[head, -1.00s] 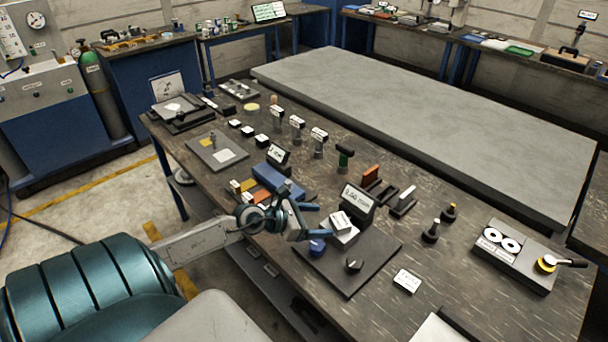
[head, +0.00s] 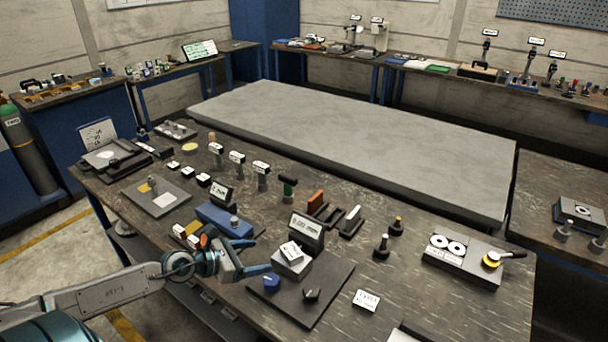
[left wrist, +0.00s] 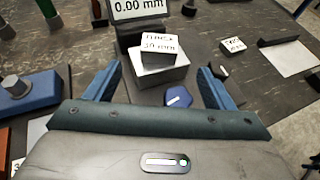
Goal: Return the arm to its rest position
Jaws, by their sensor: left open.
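My left gripper (head: 252,258) is open and empty at the table's near edge, with its fingers pointing right. It also shows in the left wrist view (left wrist: 157,85), with the two blue fingers spread apart. In front of the fingers stands a grey block with a labelled white top (head: 291,258), which also shows in the left wrist view (left wrist: 160,65). A blue knob (head: 271,283) sits on the dark base plate (head: 310,305) beside the block, apart from the fingers. A display reading 0.00 mm (left wrist: 135,9) stands behind the block. My right gripper is not in view.
A blue box (head: 222,219) with a grey knob stands just behind my left gripper. Dark posts (head: 382,247), a white card (head: 367,300) and a grey box with two white discs (head: 465,262) stand to the right. Floor is free left of the table.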

